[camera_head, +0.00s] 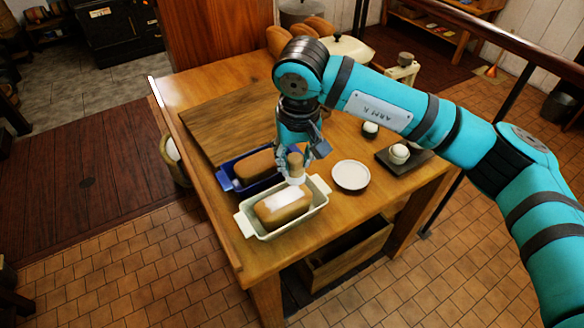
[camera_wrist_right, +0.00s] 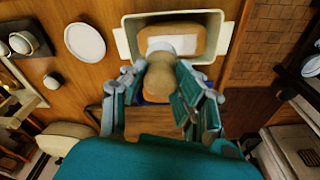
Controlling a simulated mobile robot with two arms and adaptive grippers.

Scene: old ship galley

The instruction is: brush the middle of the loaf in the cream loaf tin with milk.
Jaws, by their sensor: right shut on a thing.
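The cream loaf tin (camera_head: 262,234) stands near the table's front corner with a brown loaf (camera_head: 270,212) in it. A white patch lies on the loaf's top around its middle. My right gripper (camera_head: 303,163) is above the tin's far side, shut on the wooden handle of a brush (camera_head: 296,166). The brush's pale bristle end points down at the loaf; I cannot tell whether it touches. In the right wrist view, the brush (camera_wrist_right: 160,75) is between the fingers, its pale head over the loaf (camera_wrist_right: 190,35) in the cream tin (camera_wrist_right: 228,36). My left gripper is not in view.
A blue loaf tin (camera_head: 226,180) with another loaf (camera_head: 256,166) stands just behind the cream tin. A white plate (camera_head: 351,175) is to the right.

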